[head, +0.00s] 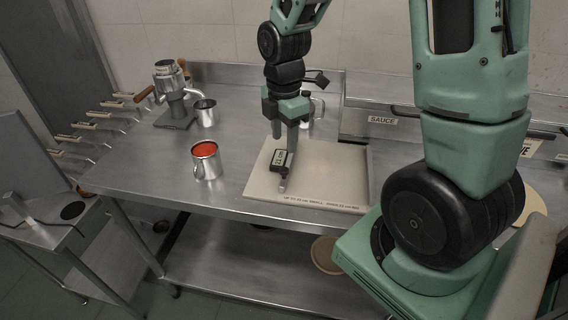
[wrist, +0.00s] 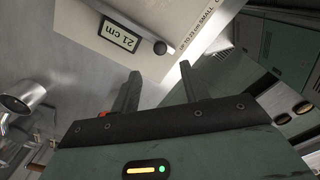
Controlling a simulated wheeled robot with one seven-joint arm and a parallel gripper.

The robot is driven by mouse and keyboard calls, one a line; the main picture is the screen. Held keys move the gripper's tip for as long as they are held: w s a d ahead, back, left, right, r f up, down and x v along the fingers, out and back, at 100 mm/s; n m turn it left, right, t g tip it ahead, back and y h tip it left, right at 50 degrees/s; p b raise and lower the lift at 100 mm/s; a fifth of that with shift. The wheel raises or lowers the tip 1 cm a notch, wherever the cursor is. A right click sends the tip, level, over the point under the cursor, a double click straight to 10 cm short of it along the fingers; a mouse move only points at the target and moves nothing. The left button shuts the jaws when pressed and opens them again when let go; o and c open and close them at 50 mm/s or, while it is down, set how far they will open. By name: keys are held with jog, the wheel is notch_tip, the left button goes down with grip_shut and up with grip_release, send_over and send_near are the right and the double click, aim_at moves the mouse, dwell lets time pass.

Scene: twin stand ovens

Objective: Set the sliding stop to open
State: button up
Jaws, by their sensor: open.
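A small dark-framed display (head: 279,158) reading 21 cm sits on a pale board (head: 335,165). In the wrist view the display (wrist: 118,33) appears upside down, with a small dark knob (wrist: 160,47) beside it. A short grey piece (head: 283,185) stands just in front of the display in the head view. No part is marked as a sliding stop or "open", so I cannot tell which it is. My gripper (head: 284,145) points down over the board by the display; its fingers (wrist: 160,68) are apart with nothing between them. Contact with the board is unclear.
A metal cup of red sauce (head: 205,160) stands left of the board. An empty metal cup (head: 205,113) and a wooden-handled metal device (head: 172,95) stand farther back left. A bin labelled SAUCE (head: 383,119) is behind right. Bare steel counter (head: 150,170) lies left.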

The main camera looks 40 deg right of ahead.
aim_at(284, 169)
notch_tip(284, 169, down, 9)
jog(key=shift+f, duration=0.1)
dwell(0.3)
